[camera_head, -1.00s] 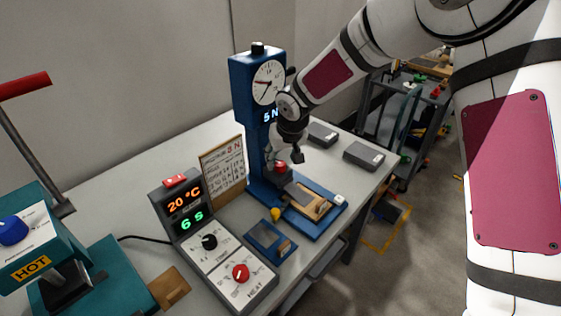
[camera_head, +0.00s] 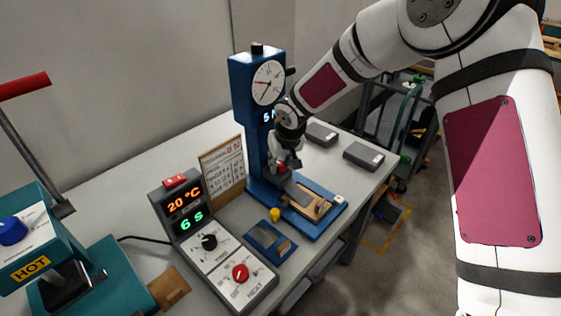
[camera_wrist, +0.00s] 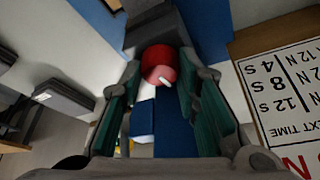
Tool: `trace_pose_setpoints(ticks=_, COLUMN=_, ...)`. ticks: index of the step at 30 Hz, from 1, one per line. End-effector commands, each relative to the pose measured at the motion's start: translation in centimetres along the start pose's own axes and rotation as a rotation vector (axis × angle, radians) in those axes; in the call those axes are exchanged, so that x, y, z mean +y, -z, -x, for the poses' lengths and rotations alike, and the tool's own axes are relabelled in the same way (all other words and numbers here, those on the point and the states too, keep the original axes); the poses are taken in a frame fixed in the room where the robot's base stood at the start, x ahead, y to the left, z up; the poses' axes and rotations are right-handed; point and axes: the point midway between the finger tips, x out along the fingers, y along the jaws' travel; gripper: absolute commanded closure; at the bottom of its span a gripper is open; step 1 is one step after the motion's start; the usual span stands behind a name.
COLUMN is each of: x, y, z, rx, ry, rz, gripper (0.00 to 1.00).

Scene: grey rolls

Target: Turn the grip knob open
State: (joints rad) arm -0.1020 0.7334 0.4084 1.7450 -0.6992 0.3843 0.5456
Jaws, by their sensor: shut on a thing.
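The grip knob is red with a white mark and sits low on the blue tester (camera_head: 243,95). In the wrist view the red knob (camera_wrist: 159,65) lies between my two green-padded fingers. My gripper (camera_wrist: 157,75) is shut on it. In the head view my gripper (camera_head: 284,163) reaches down at the front of the tester's column, and a little of the red knob (camera_head: 281,169) shows beside the fingers. The round dial (camera_head: 268,82) is in view above; the display under it is partly hidden by my wrist.
A printed card (camera_head: 222,171) stands left of the tester. In front are a grey control box (camera_head: 186,228) with two knobs, a small blue tray (camera_head: 270,243) and a yellow knob (camera_head: 275,214). Grey blocks (camera_head: 363,156) lie at right. A teal press (camera_head: 115,270) stands at left.

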Motion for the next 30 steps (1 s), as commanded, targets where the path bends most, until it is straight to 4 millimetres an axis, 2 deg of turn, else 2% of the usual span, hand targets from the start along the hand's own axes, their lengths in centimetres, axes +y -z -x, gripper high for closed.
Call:
trace_pose_setpoints(ticks=8, x=0.22, y=-0.05, z=-0.07, rx=-0.002, ry=0.034, rz=0.078, gripper=0.98)
trace_pose_setpoints(ticks=30, x=0.37, y=0.06, z=-0.18, rx=-0.002, ry=0.226, rz=0.539, gripper=0.98)
